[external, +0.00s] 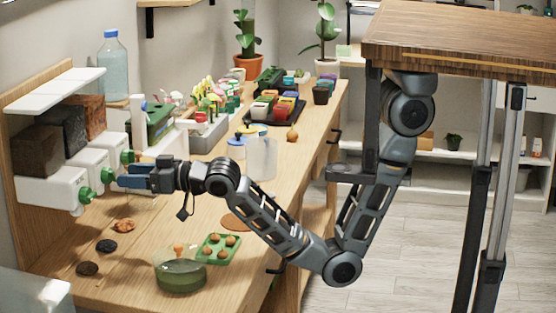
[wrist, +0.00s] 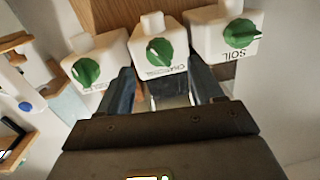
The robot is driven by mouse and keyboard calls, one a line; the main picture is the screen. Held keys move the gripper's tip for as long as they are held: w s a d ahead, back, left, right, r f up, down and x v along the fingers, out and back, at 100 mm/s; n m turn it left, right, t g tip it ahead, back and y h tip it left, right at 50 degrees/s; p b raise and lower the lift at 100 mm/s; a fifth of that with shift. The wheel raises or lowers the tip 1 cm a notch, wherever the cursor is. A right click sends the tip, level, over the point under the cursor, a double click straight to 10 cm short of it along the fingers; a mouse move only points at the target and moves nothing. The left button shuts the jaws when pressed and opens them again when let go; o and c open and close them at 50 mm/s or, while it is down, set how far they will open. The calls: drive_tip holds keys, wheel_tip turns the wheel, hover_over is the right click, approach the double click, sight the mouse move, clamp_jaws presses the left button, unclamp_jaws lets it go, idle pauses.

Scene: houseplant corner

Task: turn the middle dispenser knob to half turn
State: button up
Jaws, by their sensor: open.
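The middle dispenser knob (external: 107,175) is green and sits on the front of the middle white dispenser, below a dark block of fill. In the wrist view the middle knob (wrist: 158,52) lies between and just beyond my fingers, with a white pointer mark toward its left side. My gripper (external: 122,177) is open, with its fingertips close in front of the knob. In the wrist view my gripper (wrist: 161,74) has one finger on each side of the middle dispenser's front. I cannot tell whether either finger touches the knob.
Green knobs stand on both sides: one nearer (external: 85,195) and one farther (external: 127,157). In the wrist view the SOIL knob (wrist: 240,33) is at right and another knob (wrist: 86,71) at left. Dark and orange piles and a green bowl (external: 181,273) are on the bench.

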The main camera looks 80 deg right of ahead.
sight(110, 175)
drive_tip(key=s, duration=0.3)
drive_tip(key=shift+s+d, duration=0.15)
drive_tip(key=shift+s, duration=0.15)
drive_tip(key=shift+r, duration=0.1)
drive_tip(key=w+f+n+p, duration=0.1)
drive_tip(key=w+n+p, duration=0.3)
drive_tip(key=p, duration=0.9)
drive_tip(key=shift+w+a+t+p, duration=0.25)
drive_tip(key=shift+w+t+p, duration=0.1)
drive_tip(key=shift+w, duration=1.5)
drive_tip(key=c, duration=1.1)
drive_tip(key=shift+o, duration=0.2)
drive_tip(key=shift+f, duration=0.1)
